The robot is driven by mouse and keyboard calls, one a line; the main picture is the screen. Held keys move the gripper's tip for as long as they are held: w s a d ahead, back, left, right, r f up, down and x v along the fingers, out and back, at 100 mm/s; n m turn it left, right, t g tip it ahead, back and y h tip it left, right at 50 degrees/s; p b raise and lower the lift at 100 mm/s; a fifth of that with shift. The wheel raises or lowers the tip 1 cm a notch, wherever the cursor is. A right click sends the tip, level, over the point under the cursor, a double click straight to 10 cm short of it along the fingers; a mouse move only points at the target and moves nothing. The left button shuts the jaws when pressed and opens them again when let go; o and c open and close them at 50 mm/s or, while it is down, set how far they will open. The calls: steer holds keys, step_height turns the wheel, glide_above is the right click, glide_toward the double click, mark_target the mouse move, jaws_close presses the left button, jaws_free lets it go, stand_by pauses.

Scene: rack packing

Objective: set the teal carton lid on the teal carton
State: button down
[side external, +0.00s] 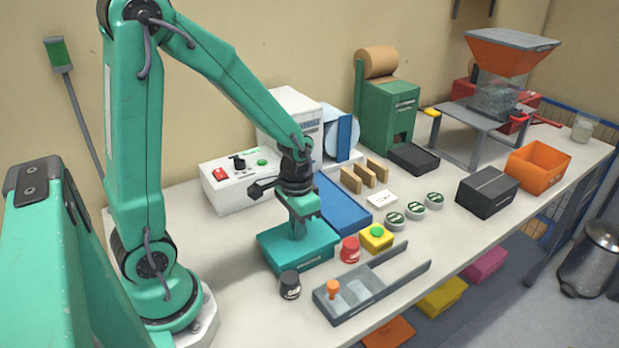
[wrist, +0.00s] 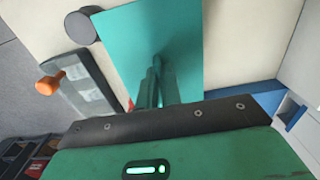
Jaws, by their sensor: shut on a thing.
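The teal carton (side external: 310,262) stands on the bench below my gripper, with a label on its front side. The teal carton lid (side external: 270,240) covers its top, and I see no clear gap between them. In the wrist view the lid (wrist: 125,40) is a flat teal panel that hides the carton's inside. My gripper (side external: 298,232) points down over the middle of the lid and is shut on it. Its fingers also show in the wrist view (wrist: 155,88), close together against the lid. The exact grip point is hidden.
A black-topped round jar (side external: 290,285), a red jar (side external: 349,250) and a yellow box with a green button (side external: 376,237) stand close by. A grey tray (side external: 370,290) with an orange-topped peg lies in front. A blue tray (side external: 343,207) lies behind the carton.

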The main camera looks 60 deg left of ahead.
steer(key=c, duration=1.6)
jaws_free()
step_height(320, 180, up, 13)
steer(key=shift+r, duration=0.1)
steer(key=shift+s+d+r+t, duration=0.55)
steer(key=shift+s+r+t, duration=0.35)
steer(key=shift+s, duration=0.35)
steer(key=shift+s+d+r+t, duration=0.7)
steer(key=shift+s+t, duration=0.25)
steer(key=shift+s, duration=0.35)
steer(key=shift+s+d+r+t, duration=0.45)
steer(key=shift+s+r+t, duration=0.5)
steer(key=shift+s, duration=0.3)
